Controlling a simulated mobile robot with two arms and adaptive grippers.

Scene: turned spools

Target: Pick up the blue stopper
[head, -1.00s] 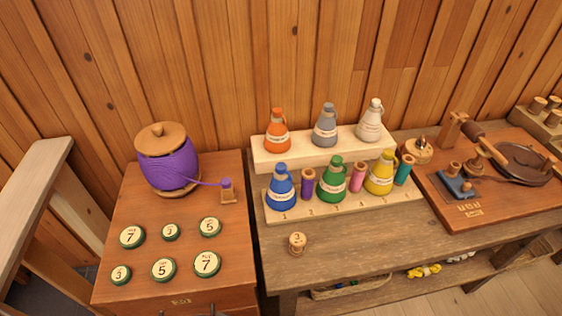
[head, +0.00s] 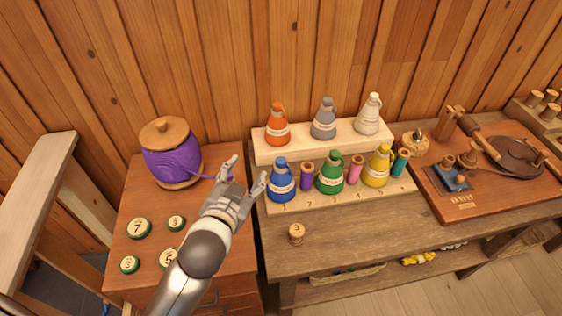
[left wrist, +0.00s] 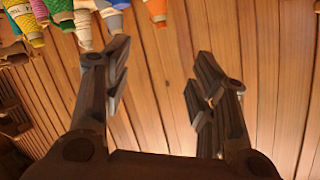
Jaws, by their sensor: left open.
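The blue stopper (head: 281,187) is a cone-shaped blue piece with a pale label band. It stands upright at the left end of the front row on the pale stepped rack (head: 295,207), above the mark 1. My left gripper (head: 246,171) is open and empty, just left of the blue stopper and apart from it. In the left wrist view the open fingers (left wrist: 163,60) have only wooden wall between them. A row of coloured pieces shows at that view's top left, cut off by the edge. My right gripper is not in view.
A purple spool (head: 172,163) stands on the left cabinet, with several green numbered discs in front, some hidden by my arm. Orange (head: 277,127), grey and white pieces fill the upper step. A green one (head: 330,175) and purple peg (head: 306,178) stand right of the blue stopper.

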